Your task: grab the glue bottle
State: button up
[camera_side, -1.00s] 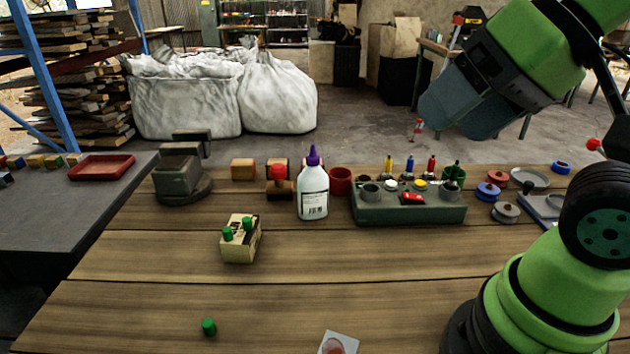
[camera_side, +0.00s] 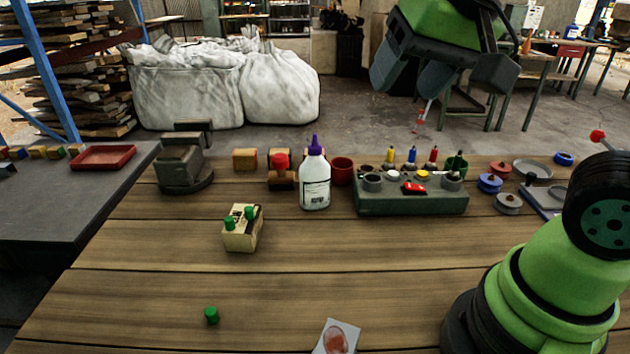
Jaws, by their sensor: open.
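The glue bottle (camera_side: 314,187) is white with a purple nozzle cap and a printed label. It stands upright on the wooden workbench (camera_side: 160,285), left of the grey-green control box. My gripper (camera_side: 405,85) hangs in the air at the upper right of the bottle, well above the bench. Its jaws are open with a gap between the dark fingers, and nothing is held. The bottle is in full view and nothing touches it from above.
The control box (camera_side: 412,202) with buttons stands right of the bottle. A red cup (camera_side: 342,171) and red-topped stamp (camera_side: 281,172) are close by. The front bench is mostly clear.

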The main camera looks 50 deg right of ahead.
aim_at(314, 135)
jog(key=shift+w+d+f+m+g+h, duration=0.2)
jog(key=shift+w+d+f+m+h, duration=0.65)
jog(key=shift+w+f, duration=2.5)
jog(key=shift+w+d+f+m+g+h, duration=0.15)
jog(key=shift+w+d+f+h, duration=0.35)
jog(key=shift+w+d+f, duration=1.9)
jog(key=shift+w+d+f+m+g+h, duration=0.15)
jog(key=shift+w+f+m+g+h, duration=0.35)
jog(key=shift+w+f, duration=3.85)
jog(key=shift+w+r+t, duration=0.25)
jog(key=shift+w+r, duration=0.5)
jog(key=shift+r, duration=0.05)
grip_shut()
